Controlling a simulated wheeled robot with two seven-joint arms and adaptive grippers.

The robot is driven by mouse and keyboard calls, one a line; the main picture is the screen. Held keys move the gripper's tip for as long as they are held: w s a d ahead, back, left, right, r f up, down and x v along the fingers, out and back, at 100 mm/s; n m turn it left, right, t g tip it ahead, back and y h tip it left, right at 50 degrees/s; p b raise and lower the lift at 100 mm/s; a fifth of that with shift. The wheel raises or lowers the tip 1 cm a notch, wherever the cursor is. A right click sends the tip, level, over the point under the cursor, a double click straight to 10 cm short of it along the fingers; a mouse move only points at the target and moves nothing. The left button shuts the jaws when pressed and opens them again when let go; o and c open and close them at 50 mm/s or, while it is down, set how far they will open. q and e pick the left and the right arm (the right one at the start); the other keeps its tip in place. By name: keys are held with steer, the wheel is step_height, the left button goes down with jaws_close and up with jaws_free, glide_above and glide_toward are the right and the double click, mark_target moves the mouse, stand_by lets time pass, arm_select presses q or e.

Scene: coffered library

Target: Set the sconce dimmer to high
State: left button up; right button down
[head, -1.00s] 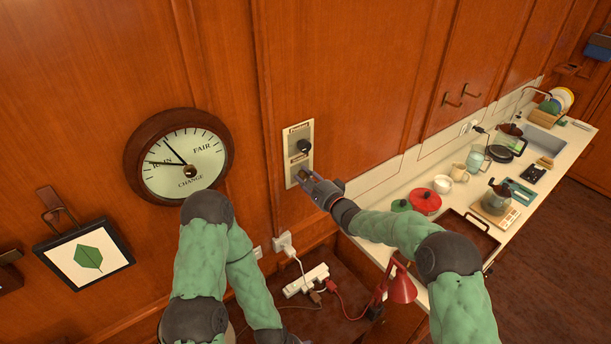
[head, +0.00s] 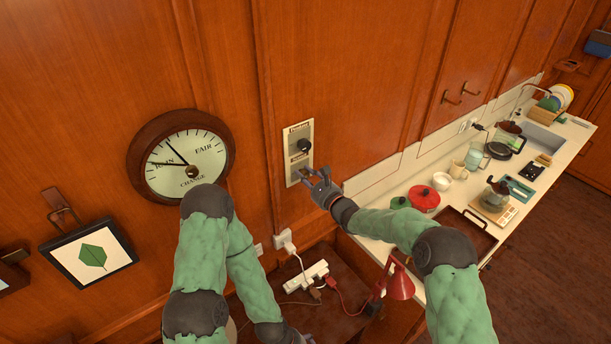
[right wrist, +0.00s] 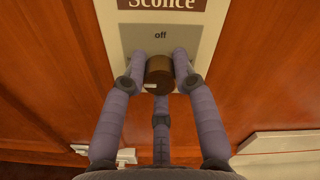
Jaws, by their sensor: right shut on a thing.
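The dimmer panel (head: 291,176) is a pale upright plate on the wood wall with two labelled controls. The upper one is a black knob (head: 304,146). The label above the lower control reads "Sconce" (right wrist: 163,3) in the right wrist view. There, the brown sconce dimmer knob (right wrist: 160,72) sits below the word "off", with a small pale mark at its lower left. My right gripper (right wrist: 159,75) is shut on this knob, a finger on each side; it also shows in the head view (head: 314,176). My left gripper (head: 305,340) is at the bottom edge, mostly cut off.
A round barometer (head: 181,157) hangs left of the panel, and a framed leaf picture (head: 90,258) further left. A counter (head: 545,165) with kitchenware runs to the right. Below the panel are a plugged-in adapter (head: 284,240), a white power strip (head: 306,276) and a red lamp (head: 400,284).

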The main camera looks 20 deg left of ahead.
steer(key=shift+d+f, duration=0.1)
steer(key=shift+f, duration=0.05)
steer(key=c, duration=1.3)
jaws_free()
steer(key=o, duration=0.3)
steer(key=shift+w, duration=0.15)
steer(key=shift+s+d, duration=0.15)
steer(key=shift+s, duration=0.1)
steer(key=v, duration=1.1)
steer(key=shift+s+d, duration=0.15)
steer(key=shift+d, duration=0.1)
steer(key=shift+f, duration=0.1)
